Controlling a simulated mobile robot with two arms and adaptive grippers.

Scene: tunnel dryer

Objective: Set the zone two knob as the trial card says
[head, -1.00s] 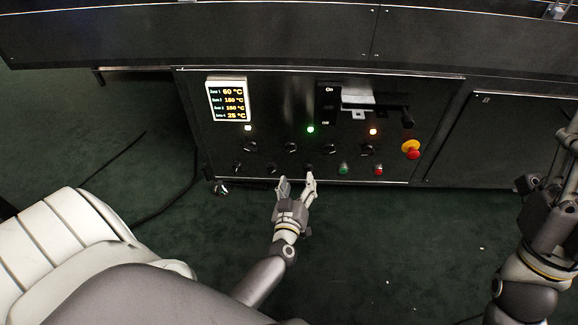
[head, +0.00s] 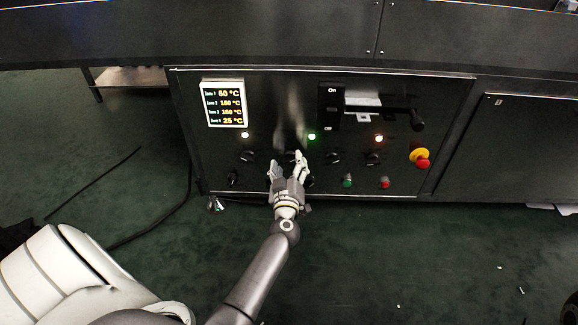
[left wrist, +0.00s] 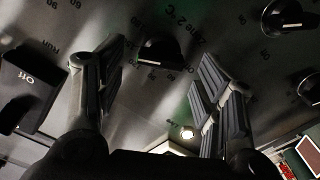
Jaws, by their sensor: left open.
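The zone two knob (left wrist: 160,52) is black with a white pointer line and has "Zone 2 °C" and a number scale printed around it. In the left wrist view it sits between the two fingers of my left gripper (left wrist: 165,75), with gaps on both sides. In the head view my left gripper (head: 288,163) is open at the upper knob row, and its fingers partly hide the knob. The display (head: 224,104) lists zone temperatures; zone two seems to read 150 °C. I cannot make out a trial card. My right gripper is out of view.
More knobs, such as this one (head: 333,158), flank the fingers closely. The panel also has a green button (head: 347,181), a red button (head: 384,183), an emergency stop (head: 420,158) and an On/Off switch (head: 329,106). Green floor lies open in front.

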